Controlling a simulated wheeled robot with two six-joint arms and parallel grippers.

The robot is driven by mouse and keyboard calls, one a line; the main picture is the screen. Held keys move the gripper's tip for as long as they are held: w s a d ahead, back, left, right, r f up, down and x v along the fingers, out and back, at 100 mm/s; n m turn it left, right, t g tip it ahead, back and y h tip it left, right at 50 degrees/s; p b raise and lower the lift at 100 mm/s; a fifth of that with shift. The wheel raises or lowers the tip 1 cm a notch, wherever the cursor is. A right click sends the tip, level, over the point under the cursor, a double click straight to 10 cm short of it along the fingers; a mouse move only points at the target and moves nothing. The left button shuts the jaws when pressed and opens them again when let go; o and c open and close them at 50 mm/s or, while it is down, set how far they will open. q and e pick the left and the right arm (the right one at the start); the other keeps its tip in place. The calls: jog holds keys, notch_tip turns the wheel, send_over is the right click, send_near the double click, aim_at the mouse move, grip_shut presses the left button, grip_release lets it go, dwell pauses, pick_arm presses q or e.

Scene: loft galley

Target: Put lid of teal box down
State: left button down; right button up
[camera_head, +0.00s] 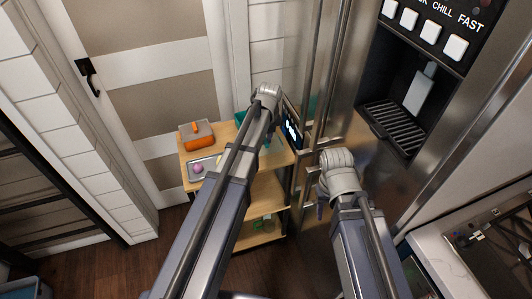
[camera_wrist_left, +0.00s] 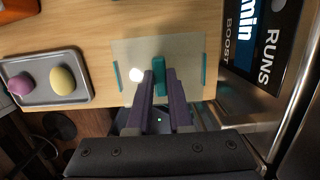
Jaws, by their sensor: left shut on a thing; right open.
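In the left wrist view, my left gripper (camera_wrist_left: 159,78) is shut on the upright teal handle (camera_wrist_left: 158,66) of a pale, see-through lid (camera_wrist_left: 185,55). Short teal strips show at the lid's left and right edges. Wood shows around the lid; I cannot tell how far above it the lid is. In the head view, teal parts that look like the teal box (camera_head: 243,117) show at the back of the wooden cart, mostly hidden behind my left arm. My right gripper (camera_head: 320,208) is open and empty in front of the steel fridge, partly hidden by its wrist.
The wooden cart (camera_head: 222,138) holds an orange-handled grey item (camera_head: 197,136) and a grey tray (camera_wrist_left: 49,94) with a pink (camera_wrist_left: 21,83) and a yellow egg-shaped piece (camera_wrist_left: 62,81). The steel fridge (camera_wrist_left: 268,103) stands close on the right. Bare wood lies between tray and lid.

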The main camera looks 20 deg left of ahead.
aim_at(266, 142)
pick_arm(q)
jog(key=shift+f, duration=0.2)
notch_tip(266, 142, down, 4)
jog(key=b, duration=0.3)
jog(key=shift+r, duration=0.15)
jog(key=shift+b, duration=0.3)
jog(key=shift+f, duration=0.25)
jog(key=c, duration=0.8)
grip_release()
jog(key=shift+r, duration=0.1)
